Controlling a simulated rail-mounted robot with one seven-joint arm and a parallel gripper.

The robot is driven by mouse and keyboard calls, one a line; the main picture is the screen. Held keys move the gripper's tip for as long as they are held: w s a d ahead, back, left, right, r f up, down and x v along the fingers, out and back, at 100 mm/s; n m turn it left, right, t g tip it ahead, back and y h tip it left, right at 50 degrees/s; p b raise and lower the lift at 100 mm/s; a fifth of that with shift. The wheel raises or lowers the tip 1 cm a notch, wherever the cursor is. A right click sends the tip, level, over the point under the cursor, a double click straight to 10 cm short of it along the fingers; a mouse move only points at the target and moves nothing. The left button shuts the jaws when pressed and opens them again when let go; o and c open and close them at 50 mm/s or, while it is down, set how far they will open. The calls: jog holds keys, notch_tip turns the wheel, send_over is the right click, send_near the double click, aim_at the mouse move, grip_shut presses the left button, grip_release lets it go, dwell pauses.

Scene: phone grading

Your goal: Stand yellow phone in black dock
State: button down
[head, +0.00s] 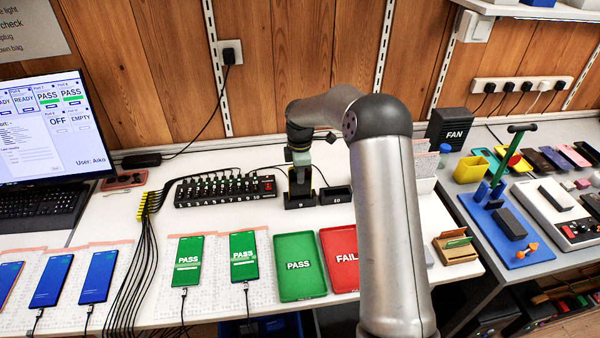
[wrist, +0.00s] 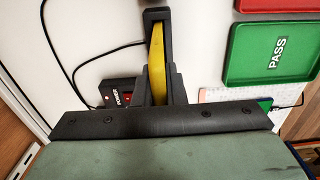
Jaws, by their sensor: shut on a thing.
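The yellow phone (wrist: 157,66) shows edge-on in the wrist view, upright between the dark fingers of my gripper (wrist: 160,85), which is shut on it. In the head view my gripper (head: 300,176) is directly over the black dock (head: 300,201) on the white bench. The phone's lower end appears to be at or in the dock, but I cannot tell whether it is seated. In the head view the phone is mostly hidden by the gripper.
A second small black holder (head: 336,195) stands just right of the dock. A black hub (head: 225,190) with several cables is to the left. A green PASS tray (head: 299,267) and a red FAIL tray (head: 340,258) lie in front. A black FAN box (head: 449,129) stands behind right.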

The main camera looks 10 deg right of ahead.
jog(key=c, duration=1.4)
grip_release()
jog(key=shift+r+p, duration=2.25)
jog(key=shift+r, duration=1.25)
